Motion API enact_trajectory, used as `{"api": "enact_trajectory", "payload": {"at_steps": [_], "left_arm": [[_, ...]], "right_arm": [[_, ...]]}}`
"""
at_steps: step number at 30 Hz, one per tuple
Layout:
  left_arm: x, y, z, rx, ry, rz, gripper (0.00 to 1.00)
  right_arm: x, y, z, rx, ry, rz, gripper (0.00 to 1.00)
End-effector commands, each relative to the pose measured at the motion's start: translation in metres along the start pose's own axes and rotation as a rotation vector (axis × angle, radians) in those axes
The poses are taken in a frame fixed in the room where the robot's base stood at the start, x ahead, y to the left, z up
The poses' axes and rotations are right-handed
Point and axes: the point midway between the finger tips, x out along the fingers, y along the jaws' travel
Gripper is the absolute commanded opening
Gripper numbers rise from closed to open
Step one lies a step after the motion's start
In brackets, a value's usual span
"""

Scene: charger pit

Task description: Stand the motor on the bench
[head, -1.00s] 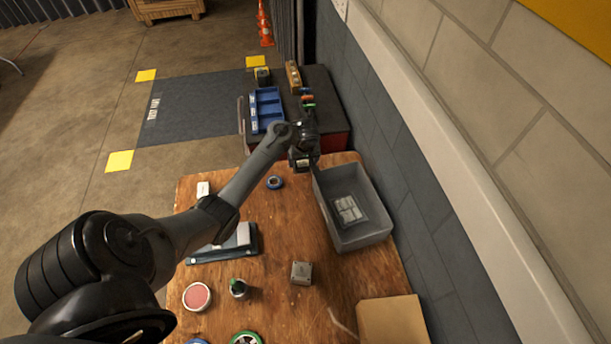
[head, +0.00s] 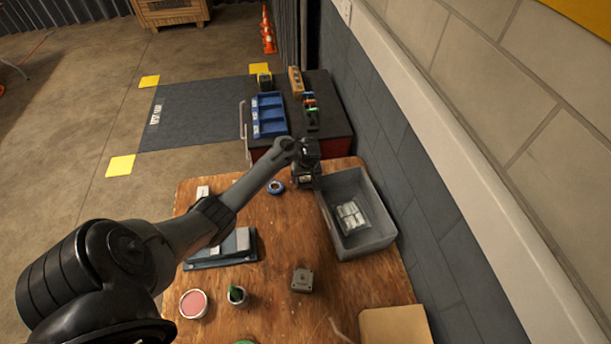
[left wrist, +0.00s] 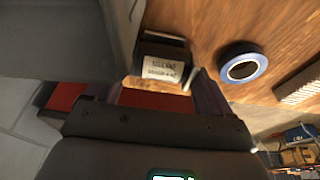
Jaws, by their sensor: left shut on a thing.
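My left gripper (head: 306,172) is over the far end of the wooden bench (head: 262,262), beside the grey bin's far left corner. In the left wrist view, the gripper (left wrist: 160,88) is shut on a dark, boxy thing with a white printed label, which I take to be the motor (left wrist: 162,68). Its lower end is close to the wood, but I cannot tell whether it touches. In the head view the hand mostly hides it. My right gripper is not in view.
The grey bin (head: 374,243) holds a pale packet. Blue tape (head: 276,187) lies left of the gripper. A grey square block (head: 302,280), a pink-topped tin (head: 193,303) and a cardboard box (head: 394,325) stand nearer. A wall runs along the right. Mid-bench is clear.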

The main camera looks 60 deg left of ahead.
Motion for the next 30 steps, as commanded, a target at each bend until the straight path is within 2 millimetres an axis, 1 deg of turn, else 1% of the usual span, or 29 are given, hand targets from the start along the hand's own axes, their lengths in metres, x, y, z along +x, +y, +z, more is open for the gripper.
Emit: {"api": "enact_trajectory", "payload": {"at_steps": [3, 4, 6, 7, 14, 17, 20, 23, 30], "left_arm": [[0.003, 0.000, 0.001, -0.002, 0.000, 0.000, 0.36], [0.003, 0.000, 0.001, -0.001, -0.001, 0.000, 0.86], [0.003, 0.000, 0.001, -0.001, -0.001, 0.000, 0.96], [0.003, 0.000, 0.001, -0.001, -0.001, -0.001, 1.00], [0.003, 0.000, 0.001, 0.000, -0.001, 0.000, 1.00], [-0.001, 0.000, 0.000, 0.001, 0.000, 0.000, 1.00], [-0.012, 0.001, 0.000, 0.001, -0.001, 0.001, 1.00], [-0.027, 0.001, 0.000, 0.000, -0.001, 0.002, 1.00], [-0.072, 0.002, 0.000, 0.001, -0.002, 0.004, 1.00]], "right_arm": [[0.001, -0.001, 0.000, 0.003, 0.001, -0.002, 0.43], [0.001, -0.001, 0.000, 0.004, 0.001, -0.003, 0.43], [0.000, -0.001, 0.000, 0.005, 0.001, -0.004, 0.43], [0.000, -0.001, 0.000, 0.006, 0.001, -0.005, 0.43], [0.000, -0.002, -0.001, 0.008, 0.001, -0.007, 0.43], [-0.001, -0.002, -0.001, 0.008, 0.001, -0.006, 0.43], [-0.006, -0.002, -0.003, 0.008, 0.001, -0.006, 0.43], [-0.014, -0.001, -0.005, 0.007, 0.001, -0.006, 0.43], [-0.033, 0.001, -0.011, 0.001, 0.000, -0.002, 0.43]]}}
